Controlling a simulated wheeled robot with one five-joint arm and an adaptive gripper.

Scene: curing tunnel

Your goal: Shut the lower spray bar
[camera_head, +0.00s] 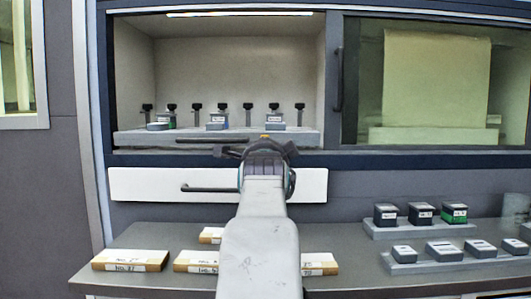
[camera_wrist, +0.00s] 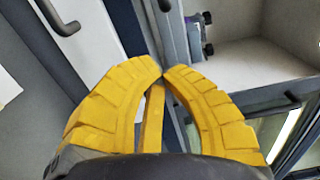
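A long white panel (camera_head: 150,184) with a dark bar handle (camera_head: 209,189) runs under the cabinet opening; I take it as the lower spray bar. I cannot tell how far it stands out. Above it, a grey tray front (camera_head: 140,138) with another dark handle (camera_head: 205,140) lies in the opening. My gripper (camera_head: 262,148) is raised in front of the cabinet, right of the lower handle, and hides part of both fronts. In the wrist view its yellow fingers (camera_wrist: 163,76) meet at the tips with no object seen between them. A dark handle (camera_wrist: 60,18) shows there at upper left, apart from the fingers.
Several small bottles and dark-topped posts stand in the lit opening (camera_head: 220,60). A glazed door (camera_head: 430,85) is at right. Below, a grey table (camera_head: 130,240) carries labelled boxes (camera_head: 130,261) and a stepped rack (camera_head: 415,230) with several small containers.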

